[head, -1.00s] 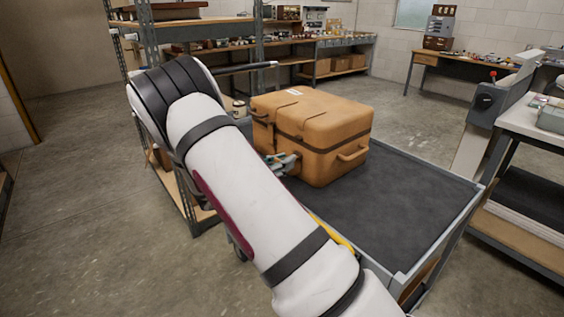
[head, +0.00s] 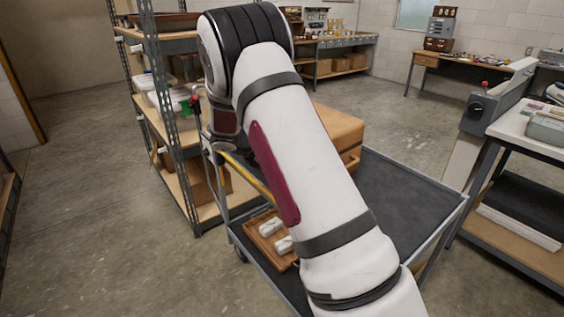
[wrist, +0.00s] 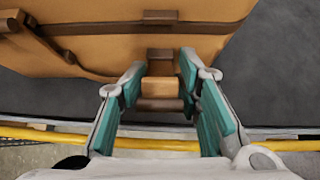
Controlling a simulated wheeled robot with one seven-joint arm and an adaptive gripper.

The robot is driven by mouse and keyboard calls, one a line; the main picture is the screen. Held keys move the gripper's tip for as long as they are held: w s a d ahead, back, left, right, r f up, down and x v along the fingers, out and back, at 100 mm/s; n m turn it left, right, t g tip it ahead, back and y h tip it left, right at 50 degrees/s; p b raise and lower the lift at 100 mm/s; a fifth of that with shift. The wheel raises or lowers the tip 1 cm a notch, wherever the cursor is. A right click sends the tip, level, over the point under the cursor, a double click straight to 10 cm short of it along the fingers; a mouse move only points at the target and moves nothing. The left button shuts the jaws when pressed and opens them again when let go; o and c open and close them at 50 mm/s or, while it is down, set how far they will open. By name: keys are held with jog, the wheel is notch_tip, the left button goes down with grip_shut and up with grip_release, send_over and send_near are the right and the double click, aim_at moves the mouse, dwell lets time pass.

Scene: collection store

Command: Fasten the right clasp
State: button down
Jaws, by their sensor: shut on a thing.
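The orange-brown case (head: 337,130) stands on the cart's dark top, mostly hidden behind my arm in the head view. In the wrist view the case's face (wrist: 105,38) fills the top, with a dark brown band across it. A clasp (wrist: 158,87), with brown and tan parts, sits between the teal pads of my gripper (wrist: 161,85). The gripper is shut on the clasp, a pad at each side. Whether the clasp is latched I cannot tell. In the head view my gripper and the clasp are hidden behind my arm.
The cart (head: 405,195) has free dark surface right of the case, and a yellow rail (wrist: 90,140) runs along its near edge. A wooden tray (head: 268,236) with white items is on its lower level. Shelving (head: 150,60) stands close on the left.

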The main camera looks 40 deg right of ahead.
jog(key=shift+w+d+r+y+p, duration=0.1)
jog(key=shift+d+r+y+p, duration=0.2)
jog(key=shift+y, duration=0.4)
jog(key=shift+d+r+y+p, duration=0.25)
jog(key=shift+y+p, duration=0.1)
jog(key=shift+y, duration=0.35)
jog(key=shift+d, duration=0.1)
jog(key=c, duration=1.4)
grip_release()
jog(key=v, duration=1.1)
jog(key=shift+a+r, duration=0.2)
jog(key=shift+r, duration=0.15)
